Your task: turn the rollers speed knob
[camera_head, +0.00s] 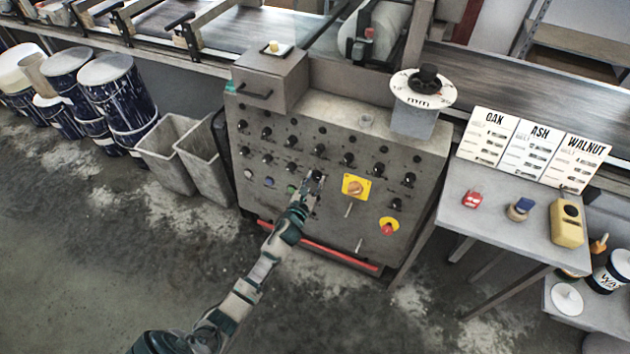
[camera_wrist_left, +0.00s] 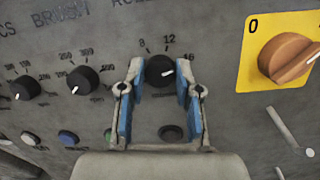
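A grey control panel (camera_head: 300,225) carries rows of black knobs. My left gripper (camera_head: 311,186) reaches its lower middle part, beside the yellow plate with an orange switch (camera_head: 354,187). In the left wrist view, one black knob (camera_wrist_left: 160,70) with a white pointer line and scale marks 8, 12 and 16 sits between the blue-padded fingers of my left gripper (camera_wrist_left: 160,88). My right gripper is not in view.
The orange switch (camera_wrist_left: 285,55) is right of the gripper. Black knobs (camera_wrist_left: 82,80) and coloured buttons (camera_wrist_left: 68,138) are to its left. A red emergency button (camera_head: 388,228) is lower right. Grey bins (camera_head: 200,160) stand left; a side table (camera_head: 490,220) stands right.

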